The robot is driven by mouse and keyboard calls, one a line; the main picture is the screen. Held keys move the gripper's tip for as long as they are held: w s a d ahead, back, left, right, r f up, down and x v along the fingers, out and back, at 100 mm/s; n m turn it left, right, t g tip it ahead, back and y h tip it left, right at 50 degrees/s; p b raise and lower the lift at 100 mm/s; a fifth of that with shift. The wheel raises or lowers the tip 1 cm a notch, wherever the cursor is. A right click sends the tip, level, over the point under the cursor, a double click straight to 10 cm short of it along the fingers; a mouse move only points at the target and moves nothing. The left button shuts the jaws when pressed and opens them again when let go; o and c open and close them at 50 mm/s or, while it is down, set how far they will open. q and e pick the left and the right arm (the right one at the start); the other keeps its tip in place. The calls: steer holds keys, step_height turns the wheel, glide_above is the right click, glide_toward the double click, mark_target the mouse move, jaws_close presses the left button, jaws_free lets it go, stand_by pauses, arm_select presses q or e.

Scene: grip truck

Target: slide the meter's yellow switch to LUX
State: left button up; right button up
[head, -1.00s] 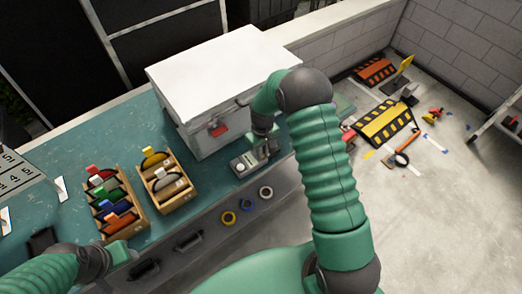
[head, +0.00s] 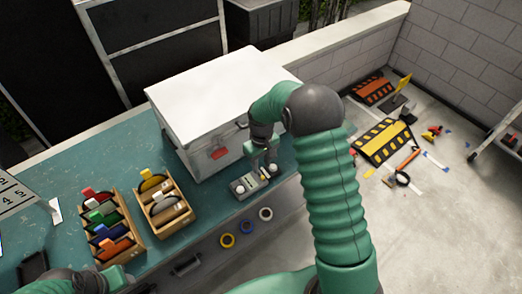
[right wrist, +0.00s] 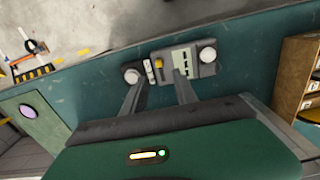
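The grey meter (head: 247,185) lies on the teal bench near its front edge, in front of the white-lidded box. The right wrist view shows it (right wrist: 185,64) with a pale display, round white knobs at both ends and a small yellow switch (right wrist: 159,67) between them. The switch's exact setting and any lettering are too small to read. My right gripper (head: 263,165) is over the meter. In the right wrist view its two fingers (right wrist: 158,84) are spread, with the yellow switch beyond the gap; contact cannot be told. My left gripper (head: 116,279) is low at the left; its fingers are unclear.
The white-lidded box (head: 217,88) with a red latch stands close behind the meter. Wooden trays (head: 137,231) with coloured items stand left of it. Tape rolls (head: 228,241) hang on the bench front. Striped ramps (head: 384,143) and tools lie on the floor at right.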

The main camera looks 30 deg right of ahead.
mark_target(261, 178)
arm_select(q)
steer(key=shift+s+a+f+b, duration=0.1)
steer(key=shift+s+f+b, duration=0.05)
steer(key=shift+f+b, duration=0.35)
arm_select(e)
step_height(261, 178, up, 11)
steer(key=shift+s+a+r, duration=0.15)
steer(key=s+a+f+t, duration=0.1)
steer(key=s+a+f, duration=0.1)
steer(key=s+a, duration=0.3)
steer(key=s+a+f+t, duration=0.1)
steer(key=s+a, duration=0.5)
steer(key=s, duration=0.5)
steer(key=shift+s+f+t, duration=0.25)
steer(key=shift+f+t, duration=0.05)
steer(key=shift+f, duration=0.1)
arm_select(q)
steer(key=shift+s, duration=0.1)
arm_select(e)
steer(key=shift+s+a+r, duration=0.1)
steer(key=shift+a, duration=0.05)
arm_select(q)
steer(key=shift+a, duration=0.1)
arm_select(e)
steer(key=shift+a, duration=0.15)
